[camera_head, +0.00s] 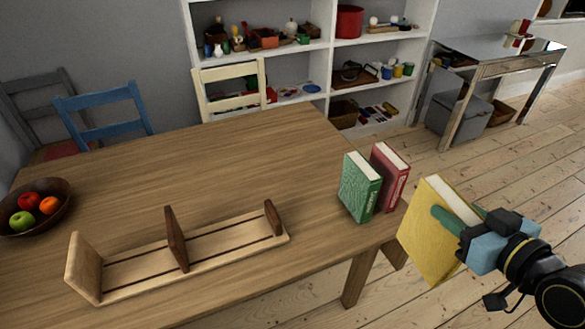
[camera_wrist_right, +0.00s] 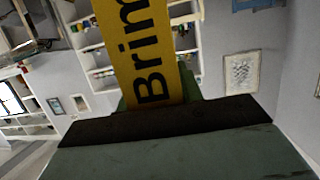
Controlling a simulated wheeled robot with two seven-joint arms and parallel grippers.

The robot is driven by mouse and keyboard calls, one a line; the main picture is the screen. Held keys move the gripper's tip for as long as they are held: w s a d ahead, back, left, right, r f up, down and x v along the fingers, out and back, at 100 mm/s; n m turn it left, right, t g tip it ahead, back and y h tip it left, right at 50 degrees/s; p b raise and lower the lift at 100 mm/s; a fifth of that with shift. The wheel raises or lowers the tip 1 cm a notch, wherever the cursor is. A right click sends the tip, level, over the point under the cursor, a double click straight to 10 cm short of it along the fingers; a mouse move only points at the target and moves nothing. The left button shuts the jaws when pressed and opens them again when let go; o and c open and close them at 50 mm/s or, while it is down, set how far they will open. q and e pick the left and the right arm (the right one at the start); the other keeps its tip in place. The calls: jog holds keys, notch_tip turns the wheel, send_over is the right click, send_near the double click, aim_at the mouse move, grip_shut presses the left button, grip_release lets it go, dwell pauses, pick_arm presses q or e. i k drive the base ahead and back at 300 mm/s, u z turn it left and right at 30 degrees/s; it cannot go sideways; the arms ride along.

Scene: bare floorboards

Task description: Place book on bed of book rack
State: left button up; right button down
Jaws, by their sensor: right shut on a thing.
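A yellow book (camera_head: 428,236) is held upright by my right gripper (camera_head: 462,228), off the table's right edge. The gripper is shut on it. In the right wrist view the yellow book's lettered spine (camera_wrist_right: 150,60) rises from the right gripper's jaws (camera_wrist_right: 160,108). The wooden book rack (camera_head: 190,256) lies along the near side of the table, with upright dividers at its left end, middle and right end. Its bed is empty. My right gripper is well to the right of the rack. My left gripper is not in view.
A green book (camera_head: 360,188) and a red book (camera_head: 390,177) stand upright at the table's right end, between the rack and my right gripper. A fruit bowl (camera_head: 36,208) sits at the left. The wooden table (camera_head: 200,165) is clear behind the rack. Chairs stand beyond it.

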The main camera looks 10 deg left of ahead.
aim_at(155, 262)
jog(key=z, duration=1.7)
jog(key=k, duration=1.75)
jog(key=u, duration=2.7)
jog(key=i, duration=0.5)
jog(key=z, duration=0.05)
